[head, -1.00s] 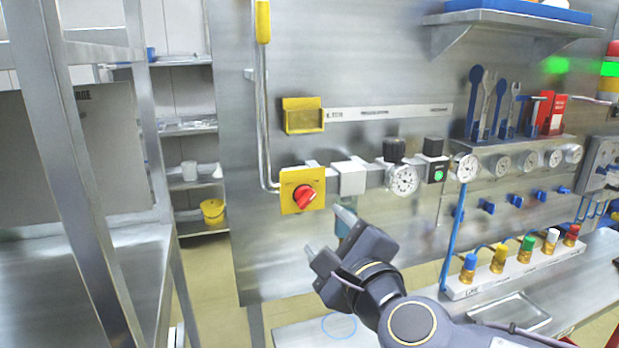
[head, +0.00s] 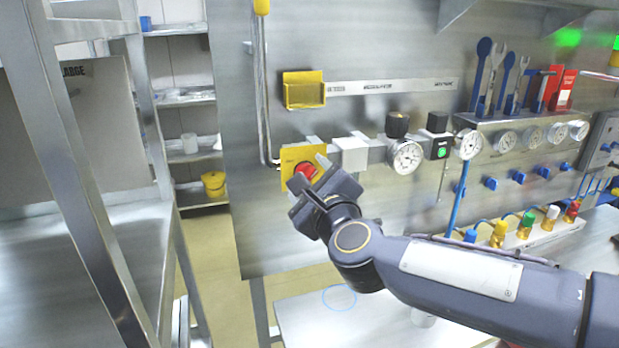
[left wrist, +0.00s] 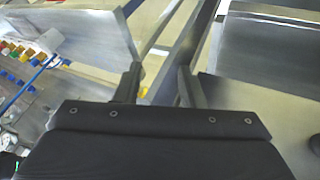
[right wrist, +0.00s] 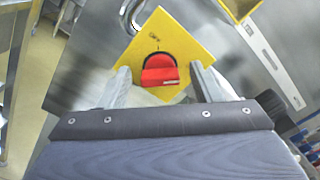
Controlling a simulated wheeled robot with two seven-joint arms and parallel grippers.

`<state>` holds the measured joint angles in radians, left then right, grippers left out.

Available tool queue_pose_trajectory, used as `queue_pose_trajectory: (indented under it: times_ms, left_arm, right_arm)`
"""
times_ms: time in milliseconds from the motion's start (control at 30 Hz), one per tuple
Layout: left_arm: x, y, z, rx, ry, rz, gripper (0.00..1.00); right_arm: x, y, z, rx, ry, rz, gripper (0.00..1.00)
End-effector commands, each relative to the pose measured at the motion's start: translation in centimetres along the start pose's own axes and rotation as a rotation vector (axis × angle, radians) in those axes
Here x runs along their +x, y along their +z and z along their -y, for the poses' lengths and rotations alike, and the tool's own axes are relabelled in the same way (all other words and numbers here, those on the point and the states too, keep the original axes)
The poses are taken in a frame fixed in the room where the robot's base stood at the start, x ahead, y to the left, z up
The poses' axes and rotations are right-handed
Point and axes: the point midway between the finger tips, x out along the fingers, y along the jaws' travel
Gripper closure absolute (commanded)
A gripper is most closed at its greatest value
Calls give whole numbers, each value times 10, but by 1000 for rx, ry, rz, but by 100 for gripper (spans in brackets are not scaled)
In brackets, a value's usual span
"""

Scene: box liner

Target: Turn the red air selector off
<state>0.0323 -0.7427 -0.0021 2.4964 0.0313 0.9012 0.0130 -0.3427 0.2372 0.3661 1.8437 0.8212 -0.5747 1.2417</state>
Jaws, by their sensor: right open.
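The red air selector (head: 305,171) is a red rotary knob on a yellow square plate (head: 290,158) on the steel panel. In the head view my right gripper (head: 308,180) is in front of it and hides part of the knob. In the right wrist view the knob (right wrist: 159,72) lies between and beyond the two open fingers of my right gripper (right wrist: 160,85); its handle bar looks level there. I cannot tell whether the fingers touch it. My left gripper (left wrist: 158,85) shows only in the left wrist view, fingers apart and empty, away from the panel.
Right of the selector are a white block (head: 350,153), a pressure gauge (head: 405,157) and a black box with a green button (head: 438,148). A yellow holder (head: 303,90) is above. A steel frame (head: 75,170) stands at the left.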

Motion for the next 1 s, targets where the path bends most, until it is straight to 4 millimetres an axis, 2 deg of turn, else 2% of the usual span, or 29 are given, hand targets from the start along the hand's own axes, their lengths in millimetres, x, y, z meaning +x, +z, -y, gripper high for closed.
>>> queue_pose_trajectory:
  times_ms: [67,400,767,1000]
  left_arm:
    - [0,0,0,0,0,0,64]
    - [0,0,0,0,0,0,64]
    - [-1,0,0,0,0,0,64]
    - [-2,-1,-1,0,0,0,64]
  right_arm:
    - [0,0,0,0,0,0,41]
    - [0,0,0,0,0,0,86]
    - [0,0,0,-58,0,0,86]
    - [0,1,-1,-218,1,1,86]
